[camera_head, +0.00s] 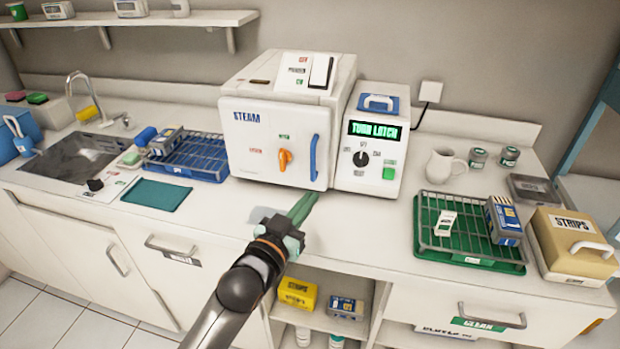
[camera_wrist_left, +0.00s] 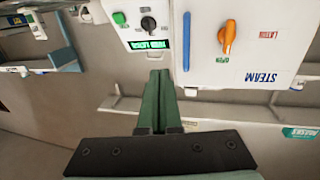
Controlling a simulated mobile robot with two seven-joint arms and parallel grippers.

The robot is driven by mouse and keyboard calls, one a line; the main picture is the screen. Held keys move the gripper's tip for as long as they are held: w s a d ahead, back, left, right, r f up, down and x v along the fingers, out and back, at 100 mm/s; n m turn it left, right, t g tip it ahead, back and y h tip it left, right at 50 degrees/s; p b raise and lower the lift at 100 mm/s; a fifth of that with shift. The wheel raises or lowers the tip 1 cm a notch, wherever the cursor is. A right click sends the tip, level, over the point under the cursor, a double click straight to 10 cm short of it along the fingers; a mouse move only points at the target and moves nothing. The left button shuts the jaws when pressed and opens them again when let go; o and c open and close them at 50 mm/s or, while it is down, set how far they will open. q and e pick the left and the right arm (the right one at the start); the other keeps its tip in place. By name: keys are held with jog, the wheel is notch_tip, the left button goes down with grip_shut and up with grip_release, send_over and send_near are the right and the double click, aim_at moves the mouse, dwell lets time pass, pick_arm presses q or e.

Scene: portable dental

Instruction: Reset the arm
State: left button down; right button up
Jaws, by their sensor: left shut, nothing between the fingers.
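My left arm reaches in from the bottom of the head view. Its left gripper (camera_head: 305,205) has green fingers that are closed together with nothing between them. It hovers over the front edge of the counter, just in front of the steam sterilizer (camera_head: 270,120). In the left wrist view, which looks upside down, the gripper fingers (camera_wrist_left: 159,95) are pressed together and point toward the control unit (camera_wrist_left: 132,18) and the sterilizer door (camera_wrist_left: 240,40). The sterilizer door is shut, with an orange latch and blue handle. The control unit's display reads "TURN LATCH". My right gripper is not in view.
A blue rack (camera_head: 200,157) and a teal cloth (camera_head: 157,195) lie left of the sterilizer, beside the sink (camera_head: 75,160). A green tray (camera_head: 425,225) with boxes and a tan "STRIPS" box (camera_head: 572,245) stand on the right. Open shelves lie below the gripper.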

pick_arm(q)
jog(key=s+a+f+n+g+y, duration=0.1)
jog(key=s+a+f, duration=0.3)
jog(key=s+f, duration=0.5)
jog(key=s+a+f+n+g+y, duration=0.1)
jog(key=s+a+f+g+y, duration=0.1)
jog(key=s+a+f, duration=0.3)
jog(key=s+a+f+g+y, duration=0.2)
jog(key=s+a+f+g, duration=0.2)
jog(key=s+f, duration=0.8)
notch_tip(320, 180, down, 4)
jog(key=shift+s+a+r+n, duration=0.1)
jog(key=shift+s+a+n, duration=0.05)
jog(key=shift+s+n, duration=0.2)
jog(key=shift+w, duration=0.1)
